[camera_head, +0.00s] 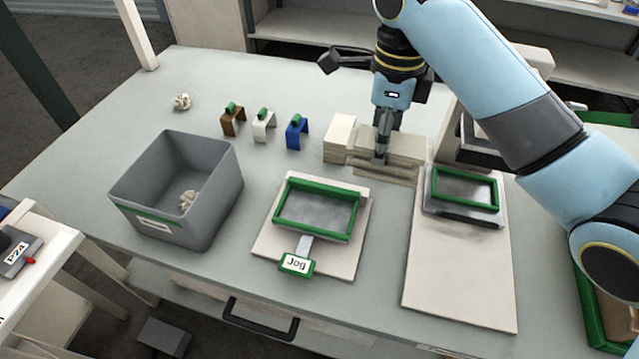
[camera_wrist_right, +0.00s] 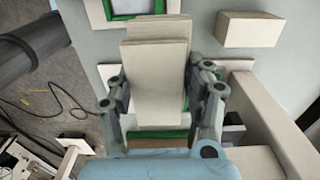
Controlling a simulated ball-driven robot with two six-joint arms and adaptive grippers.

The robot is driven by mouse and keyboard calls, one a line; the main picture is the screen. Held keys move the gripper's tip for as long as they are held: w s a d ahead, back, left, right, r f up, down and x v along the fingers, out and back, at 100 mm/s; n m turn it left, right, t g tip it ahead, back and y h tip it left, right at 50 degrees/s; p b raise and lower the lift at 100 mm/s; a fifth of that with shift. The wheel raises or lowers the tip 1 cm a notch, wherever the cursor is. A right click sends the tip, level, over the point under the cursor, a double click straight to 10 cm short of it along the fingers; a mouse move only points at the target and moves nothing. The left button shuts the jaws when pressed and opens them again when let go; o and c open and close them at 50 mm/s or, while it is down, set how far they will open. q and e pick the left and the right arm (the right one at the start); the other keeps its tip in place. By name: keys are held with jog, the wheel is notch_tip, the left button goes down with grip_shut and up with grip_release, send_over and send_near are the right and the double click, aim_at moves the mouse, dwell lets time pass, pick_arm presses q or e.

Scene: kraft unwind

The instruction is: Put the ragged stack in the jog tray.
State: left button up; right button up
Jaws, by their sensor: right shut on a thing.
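The ragged stack (camera_head: 408,146) is a cream pile with uneven, offset layers at the back right of the table in the head view. My right gripper (camera_head: 381,155) points down and is shut on it. In the right wrist view the fingers (camera_wrist_right: 158,88) flank the stack (camera_wrist_right: 157,65) on both sides. I cannot tell whether the stack touches the table. The jog tray (camera_head: 318,233) has a green rim, a grey floor and a "Jog" label (camera_head: 297,263). It is empty, in front and left of the stack. My left gripper is out of view.
A cream block (camera_head: 339,137) stands close left of the stack. A second green-rimmed tray (camera_head: 464,209) stands front right, on a pale board (camera_head: 460,275). A grey bin (camera_head: 165,235) holds crumpled paper. Brown, white and blue clips (camera_head: 296,133) stand at the back.

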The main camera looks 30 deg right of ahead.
jog(key=w+a+f, duration=0.1)
jog(key=a+f, duration=0.2)
jog(key=w+a+f+p, duration=0.1)
jog(key=w+a+f, duration=0.1)
jog(key=a+f, duration=0.1)
jog(key=w+a+f+p, duration=0.1)
jog(key=a+f, duration=0.2)
jog(key=a, duration=0.1)
jog(key=shift+w+a+f, duration=0.2)
jog(key=shift+w+a, duration=0.05)
jog(key=shift+f, duration=0.4)
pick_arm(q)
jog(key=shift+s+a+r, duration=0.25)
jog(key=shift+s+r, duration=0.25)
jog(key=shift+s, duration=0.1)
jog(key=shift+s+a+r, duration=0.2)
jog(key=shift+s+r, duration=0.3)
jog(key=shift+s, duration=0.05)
pick_arm(e)
jog(key=shift+f, duration=0.25)
jog(key=o, duration=1.4)
jog(key=shift+c, duration=0.2)
jog(key=shift+r, duration=0.1)
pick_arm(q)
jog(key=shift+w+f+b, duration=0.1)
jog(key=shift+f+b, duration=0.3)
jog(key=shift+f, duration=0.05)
pick_arm(e)
notch_tip(320, 180, up, 12)
